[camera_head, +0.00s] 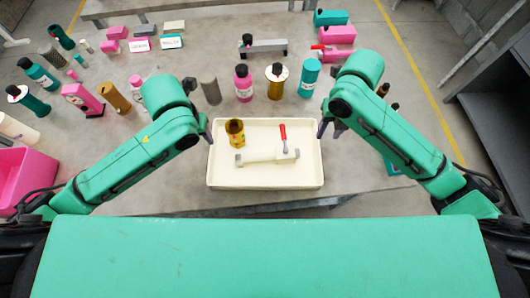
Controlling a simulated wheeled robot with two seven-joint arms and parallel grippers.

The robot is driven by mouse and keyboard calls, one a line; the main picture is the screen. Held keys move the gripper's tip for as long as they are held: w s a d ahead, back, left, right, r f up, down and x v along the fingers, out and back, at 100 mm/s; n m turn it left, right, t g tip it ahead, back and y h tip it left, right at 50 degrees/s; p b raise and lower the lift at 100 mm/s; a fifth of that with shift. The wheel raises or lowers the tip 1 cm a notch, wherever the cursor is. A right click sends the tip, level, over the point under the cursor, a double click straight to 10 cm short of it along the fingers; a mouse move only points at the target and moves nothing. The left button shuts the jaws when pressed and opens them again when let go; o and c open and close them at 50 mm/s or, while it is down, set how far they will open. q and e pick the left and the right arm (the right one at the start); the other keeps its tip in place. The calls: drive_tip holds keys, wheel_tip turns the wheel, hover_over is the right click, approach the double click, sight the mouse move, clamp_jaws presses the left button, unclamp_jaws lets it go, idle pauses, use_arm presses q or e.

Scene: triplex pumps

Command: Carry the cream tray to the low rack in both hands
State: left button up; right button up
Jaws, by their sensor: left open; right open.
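The cream tray (230,176) lies on the grey table near its front edge, in the middle of the head view. In it are a gold cup-like part (235,131) and a cream valve piece (262,157) with a red handle. My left gripper (207,133) is open beside the tray's left rim. My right gripper (327,128) is open beside the tray's right rim. I cannot tell whether the fingers touch the rims. A dark rack (492,118) stands on the floor at the far right; I cannot tell whether it is the low rack.
Behind the tray stand a pink bottle (243,84), a gold cylinder (276,82) and a teal cylinder (310,78). Several bottles and boxes crowd the table's left side. A pink bin (24,180) is at the left edge. Floor shows right of the table.

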sight(211, 149)
use_arm(q)
drive_tip(key=f, duration=0.3)
drive_tip(key=w+f, duration=0.1)
drive_tip(key=f, duration=0.7)
drive_tip(key=shift+w+f, duration=0.2)
drive_tip(key=shift+w, duration=0.2)
use_arm(e)
wheel_tip(211, 149, down, 12)
drive_tip(key=shift+r, duration=0.25)
use_arm(q)
clamp_jaws()
use_arm(e)
clamp_jaws()
use_arm(q)
drive_tip(key=shift+w+r, duration=0.1)
drive_tip(key=shift+r, duration=0.05)
use_arm(e)
drive_tip(key=shift+w+r, duration=0.1)
drive_tip(key=shift+r, duration=0.05)
